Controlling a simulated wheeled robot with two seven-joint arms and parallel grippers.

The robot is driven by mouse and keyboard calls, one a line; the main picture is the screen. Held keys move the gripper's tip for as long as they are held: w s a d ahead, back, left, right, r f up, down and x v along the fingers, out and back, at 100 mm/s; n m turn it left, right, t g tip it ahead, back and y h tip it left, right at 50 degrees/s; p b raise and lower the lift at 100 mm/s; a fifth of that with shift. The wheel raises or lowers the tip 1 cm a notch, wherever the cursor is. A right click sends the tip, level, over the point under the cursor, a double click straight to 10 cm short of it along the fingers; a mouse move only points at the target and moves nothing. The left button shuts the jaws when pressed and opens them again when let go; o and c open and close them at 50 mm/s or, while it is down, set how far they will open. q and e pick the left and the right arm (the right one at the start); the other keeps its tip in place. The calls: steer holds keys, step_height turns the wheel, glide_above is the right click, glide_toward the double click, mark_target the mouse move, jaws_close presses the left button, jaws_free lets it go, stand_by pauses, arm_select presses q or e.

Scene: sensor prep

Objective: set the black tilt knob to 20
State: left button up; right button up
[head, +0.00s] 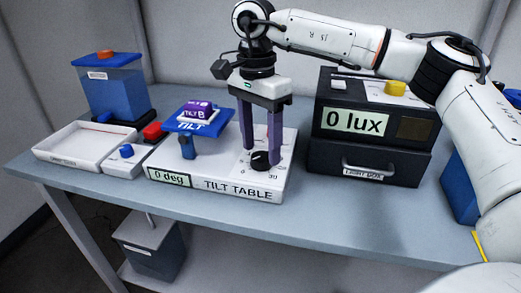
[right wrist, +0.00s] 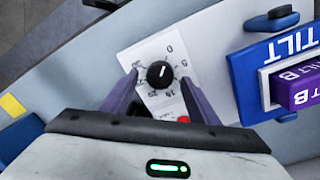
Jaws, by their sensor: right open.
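The black tilt knob (head: 260,161) sits on top of the white tilt table (head: 225,185), near its right end. The tilt table's display (head: 169,177) reads 0 deg. My right gripper (head: 261,155) points down over the knob, open, with one purple finger on each side of it. In the right wrist view the knob (right wrist: 160,74) lies between the tips of the open gripper (right wrist: 159,80), and gaps show beside it. A white pointer line shows on the knob, with dial marks around it. My left gripper is not in view.
The blue tilt platform (head: 216,121) carries a purple block (head: 196,113) left of my right gripper. A black light box (head: 330,150) reading 0 lux stands to the right. A white tray (head: 75,155), a red button (head: 153,131) and a blue container (head: 115,90) stand at left.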

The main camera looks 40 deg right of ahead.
steer(key=shift+f, duration=0.75)
steer(key=c, duration=1)
steer(key=shift+c, duration=0.2)
